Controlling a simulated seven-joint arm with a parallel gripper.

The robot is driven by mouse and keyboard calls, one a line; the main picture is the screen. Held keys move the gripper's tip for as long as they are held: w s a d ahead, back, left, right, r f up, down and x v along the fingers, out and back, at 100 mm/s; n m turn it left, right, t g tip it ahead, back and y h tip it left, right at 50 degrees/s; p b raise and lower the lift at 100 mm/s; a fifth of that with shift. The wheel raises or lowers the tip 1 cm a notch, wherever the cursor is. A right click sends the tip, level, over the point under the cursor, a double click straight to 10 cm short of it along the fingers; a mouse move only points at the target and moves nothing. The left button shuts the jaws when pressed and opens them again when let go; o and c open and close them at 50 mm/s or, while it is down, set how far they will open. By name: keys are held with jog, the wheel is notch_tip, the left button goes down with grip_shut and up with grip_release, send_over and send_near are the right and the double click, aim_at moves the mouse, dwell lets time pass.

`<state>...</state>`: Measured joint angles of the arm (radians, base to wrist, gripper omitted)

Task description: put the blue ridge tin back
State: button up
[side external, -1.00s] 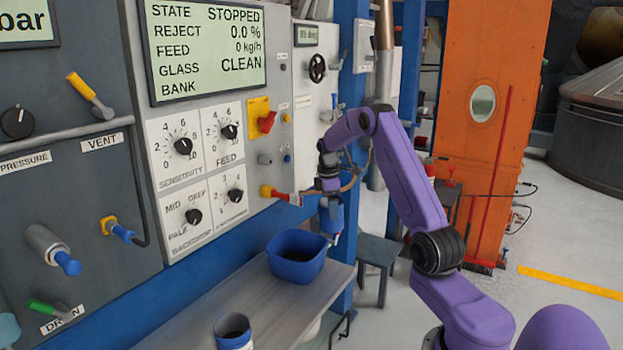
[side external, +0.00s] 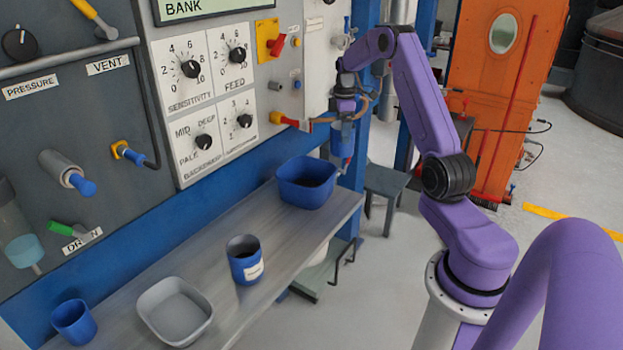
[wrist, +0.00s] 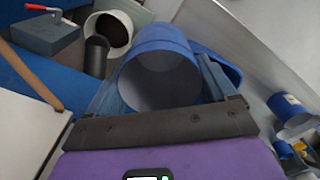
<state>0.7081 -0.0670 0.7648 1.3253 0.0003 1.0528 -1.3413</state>
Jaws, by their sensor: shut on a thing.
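My gripper (side external: 343,120) is in the air beside the control panel, just above and right of the blue bin. It is shut on a blue tin (side external: 342,144). In the wrist view the held tin (wrist: 160,45) is open-ended, with its grey inside facing the camera, between my fingers (wrist: 160,95). No label shows on it, so I cannot read whether it is the ridge tin. Another blue tin (side external: 245,268) with a white label stands upright on the bench, well away from my gripper.
The grey bench (side external: 225,305) carries a blue bin (side external: 305,190) at its far end, a grey tray (side external: 175,325) and a small blue cup (side external: 75,325) at its near end. A panel of knobs (side external: 205,100) rises on the left. A stool (side external: 385,180) stands beyond the bench.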

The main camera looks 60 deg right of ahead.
notch_tip(320, 180, up, 12)
jog(key=r, duration=0.1)
jog(key=s+a+r+n, duration=0.15)
jog(key=a+n, duration=0.25)
jog(key=a, duration=1.3)
jog(key=s+a+f+n, duration=0.2)
jog(key=s+a+n, duration=0.4)
jog(key=s+a, duration=0.85)
notch_tip(320, 180, down, 11)
jog(key=w+a, duration=0.1)
jog(key=w, duration=0.1)
jog(key=shift+w+d+f, duration=0.3)
jog(key=shift+w+f, duration=1.9)
jog(key=shift+w, duration=0.05)
jog(key=shift+w+d+f, duration=0.3)
jog(key=shift+w+f, duration=1.85)
jog(key=shift+w, duration=0.15)
jog(key=shift+w+d+f, duration=0.3)
jog(key=shift+w+f, duration=1.9)
jog(key=shift+w, duration=0.05)
